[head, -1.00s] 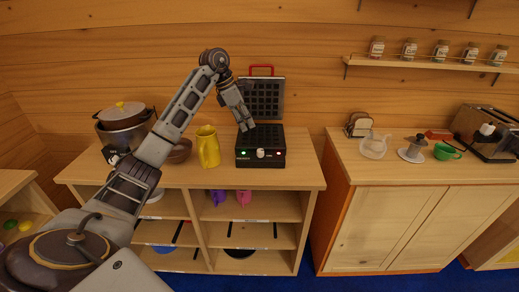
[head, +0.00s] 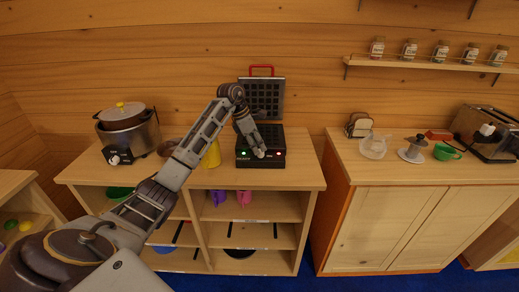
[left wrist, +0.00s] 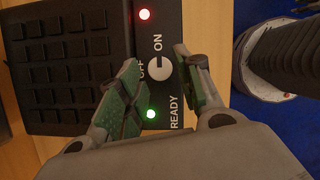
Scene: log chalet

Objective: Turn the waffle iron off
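The black waffle iron (head: 298,140) stands on the wooden counter with its gridded lid (head: 268,92) raised and a red handle on top. My left gripper (head: 260,153) is at the front panel, hiding the knob in the head view. Its fingers (left wrist: 157,62) are open, one each side of the knob; contact is unclear. My right gripper is out of view.
A yellow jug (head: 212,155) and a cooker with a pot (head: 128,135) stand on the counter at left, partly near my left arm. The counter right of the waffle iron is clear.

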